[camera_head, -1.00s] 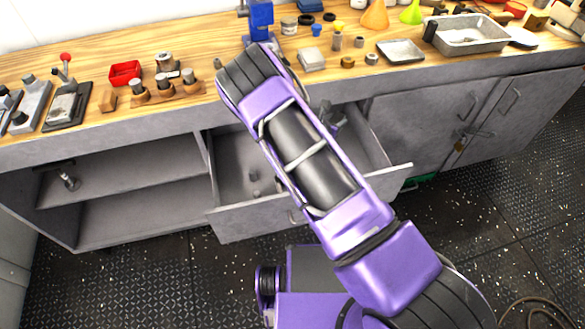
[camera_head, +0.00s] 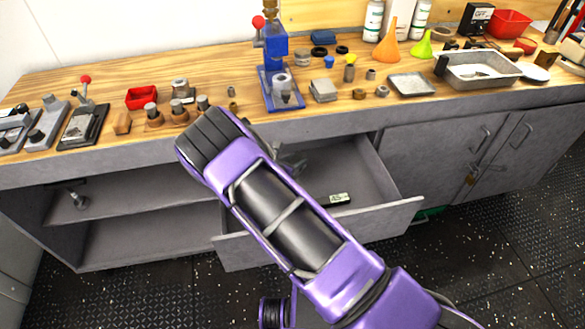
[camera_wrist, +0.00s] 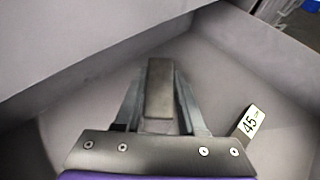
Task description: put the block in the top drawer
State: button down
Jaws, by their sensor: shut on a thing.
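The top drawer (camera_head: 385,219) is pulled open below the workbench. My gripper (camera_head: 292,160) is inside or just above it, mostly hidden behind my arm in the head view. In the wrist view my gripper (camera_wrist: 158,100) is shut on a grey-brown block (camera_wrist: 159,82), which sits between the two fingers. The drawer's interior (camera_wrist: 225,65) lies around and beneath the block. I cannot tell whether the block touches the drawer floor.
A small item labelled 45 (camera_head: 338,199) lies in the drawer and shows right of the gripper in the wrist view (camera_wrist: 250,123). The bench top (camera_head: 225,80) above is crowded with tools, a blue press (camera_head: 275,60) and a metal tray (camera_head: 478,70). Open shelves (camera_head: 140,215) are left.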

jog(key=shift+s+a+f+b, duration=0.1)
jog(key=shift+a+f, duration=0.1)
jog(key=shift+f, duration=0.35)
jog(key=shift+s+a+f+b, duration=0.1)
jog(key=shift+a+f, duration=0.15)
jog(key=shift+f, duration=0.35)
jog(key=shift+a+f+b, duration=0.1)
jog(key=shift+a+f, duration=0.1)
jog(key=shift+f, duration=0.35)
jog(key=shift+f+b, duration=0.3)
jog(key=shift+c, duration=2.4)
grip_release()
jog(key=shift+r, duration=0.2)
jog(key=shift+s+r+p, duration=0.1)
jog(key=shift+r+p, duration=0.1)
jog(key=shift+p, duration=0.25)
jog(key=p+v, duration=0.1)
jog(key=v, duration=1)
jog(key=shift+s+a, duration=0.2)
jog(key=shift+s, duration=0.1)
